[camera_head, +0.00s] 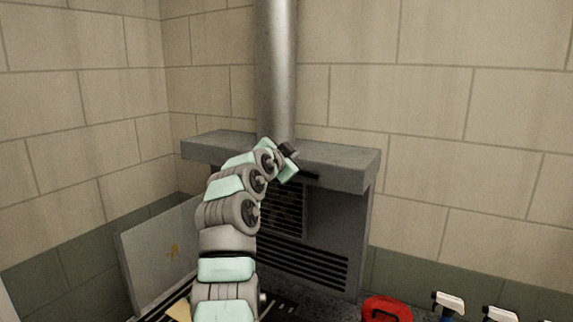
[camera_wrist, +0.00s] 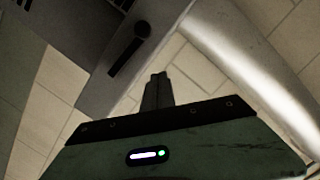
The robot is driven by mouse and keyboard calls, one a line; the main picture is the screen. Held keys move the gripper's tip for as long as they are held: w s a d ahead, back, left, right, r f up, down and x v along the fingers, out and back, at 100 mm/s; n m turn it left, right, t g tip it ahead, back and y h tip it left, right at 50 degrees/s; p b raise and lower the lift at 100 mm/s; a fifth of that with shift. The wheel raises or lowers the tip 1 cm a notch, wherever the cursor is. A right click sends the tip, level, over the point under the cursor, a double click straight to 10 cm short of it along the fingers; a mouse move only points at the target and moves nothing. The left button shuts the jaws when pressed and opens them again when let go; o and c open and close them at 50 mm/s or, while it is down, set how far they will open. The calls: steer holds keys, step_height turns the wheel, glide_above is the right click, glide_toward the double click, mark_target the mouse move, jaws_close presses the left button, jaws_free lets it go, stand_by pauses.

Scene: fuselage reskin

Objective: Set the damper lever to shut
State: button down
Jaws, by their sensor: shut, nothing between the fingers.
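The damper lever (camera_wrist: 142,29) shows in the wrist view as a dark bar with a round knob at its upper right end, on the front face of the grey hood (camera_wrist: 95,95). In the head view a dark bar (camera_head: 306,175), seemingly the same lever, lies on the front of the hood (camera_head: 345,172), partly behind my gripper. My gripper (camera_wrist: 158,77) is shut and empty, with its fingertips just right of and below the lever in the wrist view, apart from it in the picture. In the head view my gripper (camera_head: 288,152) is at the hood's front edge.
A metal flue pipe (camera_head: 276,70) rises from the hood, and it also shows in the wrist view (camera_wrist: 250,65). Below is a louvred grey stove front (camera_head: 310,262). A pale panel (camera_head: 160,258) leans at left. A red object (camera_head: 386,308) and white-topped bottles (camera_head: 449,301) stand lower right.

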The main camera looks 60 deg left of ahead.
steer(key=f+b+v, duration=0.1)
steer(key=v, duration=0.8)
steer(key=shift+s+r+b, duration=0.3)
steer(key=shift+s+r, duration=0.05)
steer(key=shift+s, duration=0.05)
steer(key=shift+a, duration=0.1)
